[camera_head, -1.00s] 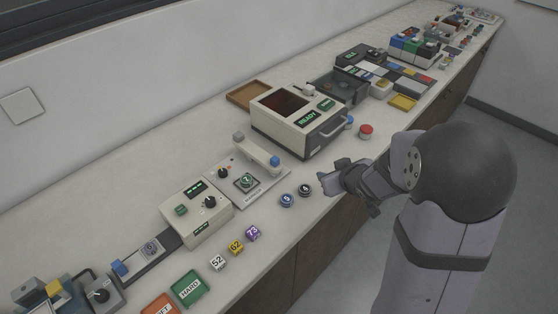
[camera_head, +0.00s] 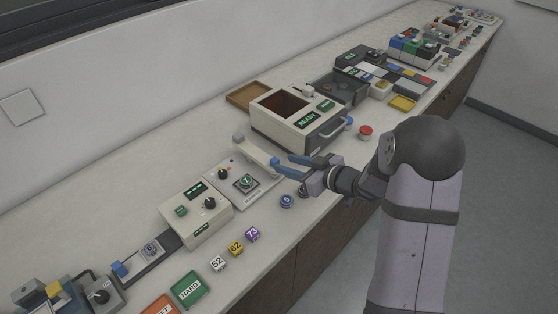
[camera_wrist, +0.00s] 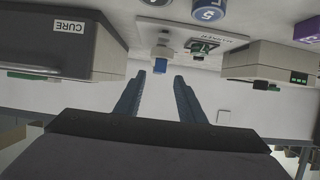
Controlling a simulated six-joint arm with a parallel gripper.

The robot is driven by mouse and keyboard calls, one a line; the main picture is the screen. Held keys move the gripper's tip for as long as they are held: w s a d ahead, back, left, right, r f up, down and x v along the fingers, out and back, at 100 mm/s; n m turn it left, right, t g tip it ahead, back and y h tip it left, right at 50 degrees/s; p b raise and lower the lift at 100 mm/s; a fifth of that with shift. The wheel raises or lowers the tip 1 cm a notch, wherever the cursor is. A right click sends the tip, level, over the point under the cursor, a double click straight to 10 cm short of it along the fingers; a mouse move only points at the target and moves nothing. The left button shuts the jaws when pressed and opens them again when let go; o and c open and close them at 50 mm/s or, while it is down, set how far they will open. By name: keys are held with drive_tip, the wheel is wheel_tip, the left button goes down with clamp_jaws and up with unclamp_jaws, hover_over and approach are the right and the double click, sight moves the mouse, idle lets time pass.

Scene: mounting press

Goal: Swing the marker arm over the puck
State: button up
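The marker arm (camera_head: 256,151) is a beige bar with a blue end knob (camera_head: 274,161). It extends along the far right side of the marker plate (camera_head: 262,187), beside the puck.
The cream READY press (camera_head: 290,125) stands just behind my gripper. A CURE box (camera_wrist: 62,45) shows in the wrist view. A cream control box (camera_head: 196,212) stands left of the plate.

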sight(277, 161)
drive_tip(key=shift+p+x, duration=0.45)
drive_tip(key=shift+x, duration=2)
clamp_jaws()
